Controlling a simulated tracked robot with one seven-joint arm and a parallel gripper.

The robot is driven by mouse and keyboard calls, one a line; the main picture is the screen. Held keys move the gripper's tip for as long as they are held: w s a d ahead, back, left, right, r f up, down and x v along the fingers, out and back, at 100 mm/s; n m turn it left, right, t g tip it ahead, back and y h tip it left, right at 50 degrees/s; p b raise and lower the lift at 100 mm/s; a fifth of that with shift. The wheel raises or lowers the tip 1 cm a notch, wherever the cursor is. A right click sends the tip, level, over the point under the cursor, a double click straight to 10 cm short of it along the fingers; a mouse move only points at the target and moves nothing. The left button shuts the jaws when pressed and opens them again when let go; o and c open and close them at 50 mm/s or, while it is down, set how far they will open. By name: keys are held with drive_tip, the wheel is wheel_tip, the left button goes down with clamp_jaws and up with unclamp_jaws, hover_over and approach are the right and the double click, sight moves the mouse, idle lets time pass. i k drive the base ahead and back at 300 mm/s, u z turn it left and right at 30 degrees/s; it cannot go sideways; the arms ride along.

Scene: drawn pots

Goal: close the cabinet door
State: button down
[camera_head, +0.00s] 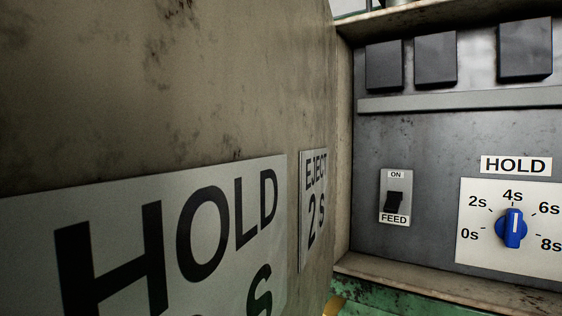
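The cabinet door (100,90) is a large, worn beige panel that fills the left half of the view, very close to the camera. It stands open, swung out at an angle, with its far edge near the left side of the cabinet opening. A sign reading HOLD (180,235) and a smaller one reading EJECT 2S (314,208) are on its face. The cabinet (440,150) is open on the right, showing its grey inner panel. The door's near edge is out of view. My gripper is not in view.
On the inner panel are a FEED switch (396,197), a blue HOLD dial (511,229) with its mark at 4s, and a row of dark blocks (436,60) above a grey strip. A beige frame (440,279) borders the opening, with a green surface (385,299) below.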

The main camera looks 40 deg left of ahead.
sight(158, 157)
drive_tip(key=u, duration=0.05)
drive_tip(key=k, duration=2.9)
drive_tip(key=u, duration=0.8)
drive_tip(key=i, duration=1)
drive_tip(key=z, duration=0.05)
